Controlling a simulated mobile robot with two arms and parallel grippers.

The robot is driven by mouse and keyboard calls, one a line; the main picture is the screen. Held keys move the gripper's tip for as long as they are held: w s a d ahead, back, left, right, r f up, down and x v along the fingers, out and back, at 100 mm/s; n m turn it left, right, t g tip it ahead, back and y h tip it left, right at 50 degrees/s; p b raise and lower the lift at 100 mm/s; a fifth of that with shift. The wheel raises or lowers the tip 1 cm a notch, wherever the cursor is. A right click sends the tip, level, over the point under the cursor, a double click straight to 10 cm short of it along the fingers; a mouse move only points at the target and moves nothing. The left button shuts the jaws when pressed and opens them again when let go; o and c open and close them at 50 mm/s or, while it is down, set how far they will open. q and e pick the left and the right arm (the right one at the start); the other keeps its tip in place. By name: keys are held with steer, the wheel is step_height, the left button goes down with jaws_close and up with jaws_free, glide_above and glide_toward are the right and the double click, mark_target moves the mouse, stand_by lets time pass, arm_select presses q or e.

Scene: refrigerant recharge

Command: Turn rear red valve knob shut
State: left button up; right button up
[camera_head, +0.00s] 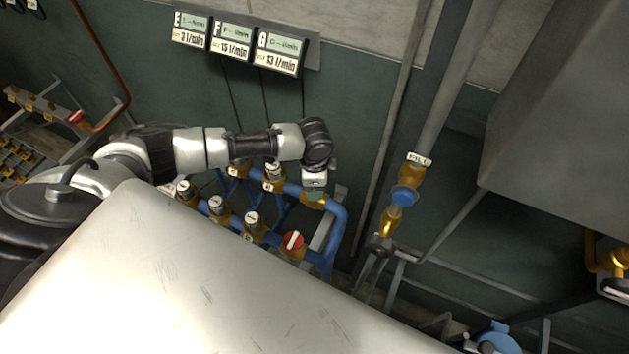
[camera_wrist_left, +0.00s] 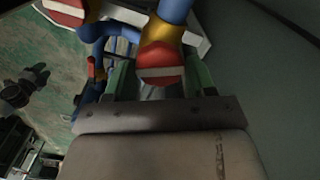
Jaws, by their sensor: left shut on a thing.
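The rear red valve knob (camera_wrist_left: 160,66) has a pale bar across its top and sits on a brass valve body on a blue pipe. My left gripper (camera_head: 315,189) reaches down over it from above. In the left wrist view, its green fingers stand on both sides of the knob, shut on it. In the head view the knob is hidden under the gripper; only the brass body shows. The front red knob (camera_head: 293,240), with a white bar, is nearer, below and left of the gripper. My right gripper is not in view.
Several brass valves with pale caps (camera_head: 216,204) stand on blue pipes left of the gripper. A blue-handled valve (camera_head: 404,196) is on a grey pipe to the right. Flow displays (camera_head: 231,41) hang on the wall behind. A large grey duct (camera_head: 560,110) fills the right.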

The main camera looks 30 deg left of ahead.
arm_select(q)
steer(key=shift+w+r+m, duration=0.2)
steer(key=shift+m, duration=0.1)
steer(key=m, duration=0.3)
steer(key=o, duration=0.7)
steer(key=shift+m, duration=0.3)
steer(key=shift+o, duration=1)
steer(key=shift+s, duration=0.15)
steer(key=shift+r, duration=3.4)
